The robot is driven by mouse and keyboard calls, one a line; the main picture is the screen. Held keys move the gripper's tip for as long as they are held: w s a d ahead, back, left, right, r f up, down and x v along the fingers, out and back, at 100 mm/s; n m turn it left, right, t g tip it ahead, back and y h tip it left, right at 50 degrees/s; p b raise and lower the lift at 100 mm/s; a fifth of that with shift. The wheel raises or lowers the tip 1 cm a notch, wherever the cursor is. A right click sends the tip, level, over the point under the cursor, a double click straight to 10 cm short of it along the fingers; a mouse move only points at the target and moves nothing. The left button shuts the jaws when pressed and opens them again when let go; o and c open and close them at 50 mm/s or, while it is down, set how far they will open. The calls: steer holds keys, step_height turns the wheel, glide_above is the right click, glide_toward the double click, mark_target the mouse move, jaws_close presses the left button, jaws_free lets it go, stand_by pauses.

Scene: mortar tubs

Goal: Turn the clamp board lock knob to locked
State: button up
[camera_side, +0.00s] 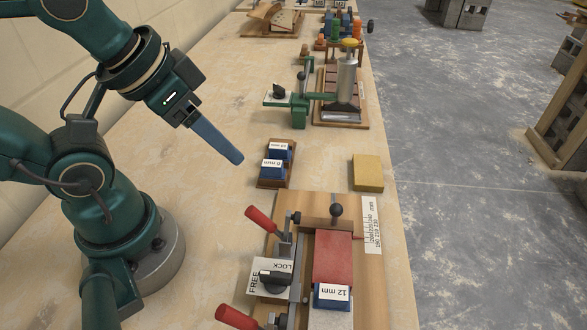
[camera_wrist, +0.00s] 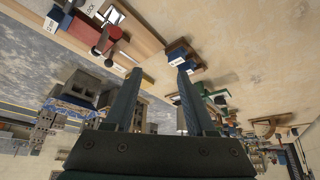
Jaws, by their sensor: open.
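The clamp board (camera_side: 311,207) lies at the front of the bench, with a red brick and a blue 12 mm block on it. Its black lock knob (camera_side: 274,281) sits on a white plate marked FREE on the left and LOCK at the top. The knob's grip lies roughly crosswise; I cannot tell which mark it points to. My gripper (camera_side: 236,158) is raised above the bench, behind and left of the board, clear of the knob. In the wrist view my gripper (camera_wrist: 159,74) has its fingers apart with nothing between them. The board shows at that view's upper left, partly cut off.
Two red-handled clamps (camera_side: 262,219) (camera_side: 236,317) stick out left of the knob. A block holder (camera_side: 272,182) and a yellow block (camera_side: 367,173) lie behind the board. A green-armed fixture (camera_side: 299,104) stands farther back. Bare bench lies left of the board.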

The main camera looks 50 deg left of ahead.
steer(key=o, duration=0.4)
steer(key=n+g+h, duration=0.3)
steer(key=n+g, duration=0.6)
glide_above(275, 274)
steer(key=w+a, duration=0.1)
steer(key=f, duration=0.6)
steer(key=shift+w+a+f, duration=0.2)
steer(key=shift+f, duration=0.2)
steer(key=shift+x, duration=2)
steer(key=shift+w, duration=0.1)
steer(key=shift+c, duration=0.2)
jaws_close()
